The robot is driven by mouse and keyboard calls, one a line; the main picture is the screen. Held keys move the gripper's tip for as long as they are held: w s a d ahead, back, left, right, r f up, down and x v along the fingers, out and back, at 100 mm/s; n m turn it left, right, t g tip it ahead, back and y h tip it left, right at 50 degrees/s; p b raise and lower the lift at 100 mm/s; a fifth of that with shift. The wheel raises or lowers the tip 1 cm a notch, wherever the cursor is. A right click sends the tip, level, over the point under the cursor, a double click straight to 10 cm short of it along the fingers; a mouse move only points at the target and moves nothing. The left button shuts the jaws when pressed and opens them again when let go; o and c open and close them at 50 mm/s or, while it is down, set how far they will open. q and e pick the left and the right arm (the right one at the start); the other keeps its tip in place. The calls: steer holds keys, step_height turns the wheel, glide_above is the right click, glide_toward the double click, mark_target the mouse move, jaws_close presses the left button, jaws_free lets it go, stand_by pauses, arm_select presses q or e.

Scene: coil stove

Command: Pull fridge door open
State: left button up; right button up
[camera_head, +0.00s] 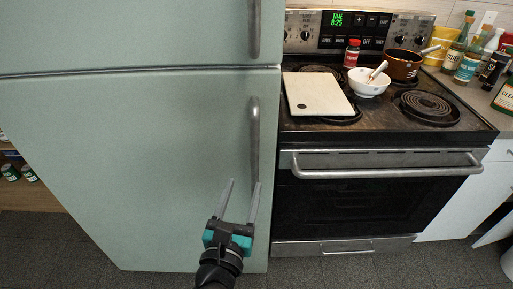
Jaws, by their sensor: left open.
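The pale green fridge fills the left half of the head view, and its lower door (130,150) looks shut. A vertical metal handle (254,140) runs along the right edge of this door. The upper door (130,35) has its own handle (254,28) above. My left gripper (242,184) is open and empty, with its two fingers pointing up in the picture. It is near the bottom end of the lower handle, with the right finger overlapping it in the view. I cannot tell whether they touch. My right gripper is not in view.
The stove (370,190) stands right beside the fridge, its oven handle (385,170) sticking out. On it are a cutting board (320,93), a white bowl (368,86) and a brown pot (402,66). Several bottles stand on the right counter. Dark floor (330,272) lies in front.

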mark_target(254, 154)
arm_select(q)
steer(key=w+d, duration=0.1)
steer(key=w, duration=0.7)
steer(key=w+d+b, duration=0.1)
steer(key=w, duration=0.3)
steer(key=shift+w+d, duration=0.3)
steer(key=shift+c, duration=0.4)
jaws_close()
steer(key=shift+f, duration=0.1)
stand_by(0.4)
